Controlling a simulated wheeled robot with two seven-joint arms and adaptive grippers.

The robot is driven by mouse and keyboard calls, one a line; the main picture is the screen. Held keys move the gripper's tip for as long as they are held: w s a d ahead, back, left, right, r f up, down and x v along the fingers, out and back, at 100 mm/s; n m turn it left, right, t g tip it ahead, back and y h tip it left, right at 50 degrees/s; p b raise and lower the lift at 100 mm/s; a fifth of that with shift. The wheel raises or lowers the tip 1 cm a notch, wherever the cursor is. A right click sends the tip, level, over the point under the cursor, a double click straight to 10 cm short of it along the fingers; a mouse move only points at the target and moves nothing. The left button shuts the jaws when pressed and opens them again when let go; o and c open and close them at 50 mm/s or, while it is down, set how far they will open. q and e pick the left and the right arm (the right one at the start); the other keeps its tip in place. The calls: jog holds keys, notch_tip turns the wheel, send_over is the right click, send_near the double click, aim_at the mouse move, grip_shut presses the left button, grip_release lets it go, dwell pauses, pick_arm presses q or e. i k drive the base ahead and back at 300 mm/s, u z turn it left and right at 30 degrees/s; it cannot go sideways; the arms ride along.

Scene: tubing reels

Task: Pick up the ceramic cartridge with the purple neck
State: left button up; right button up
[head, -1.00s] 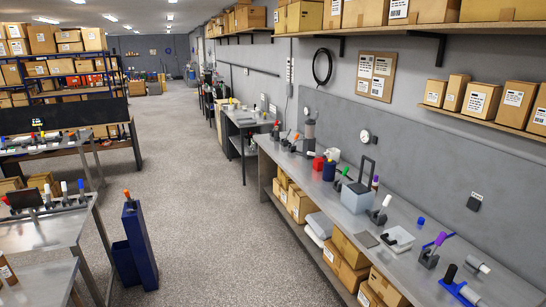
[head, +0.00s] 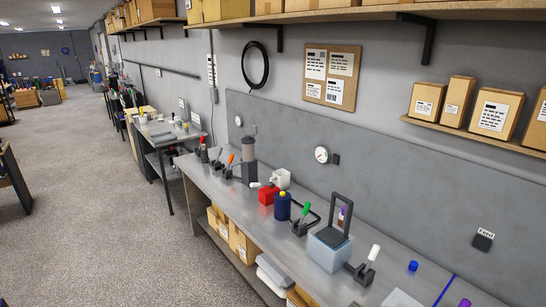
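Two things with purple show on the long grey bench (head: 251,222). One is a small brown upright piece with a purple upper part (head: 342,214), behind and partly hidden by the black frame of a pale box. The other is a purple tip (head: 464,302) at the bottom edge, its body cut off by the picture. I cannot tell from here which of them is ceramic. Neither of my grippers is in view.
On the bench stand the pale box (head: 329,252), a white-topped tool in a stand (head: 372,254), a green-topped one (head: 304,212), a dark blue bottle (head: 282,208) and a red box (head: 267,195). Grey floor (head: 110,235) lies open to the left.

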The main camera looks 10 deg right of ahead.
aim_at(341, 214)
jog(key=z, duration=0.15)
jog(key=i, duration=1.95)
jog(key=z, duration=0.15)
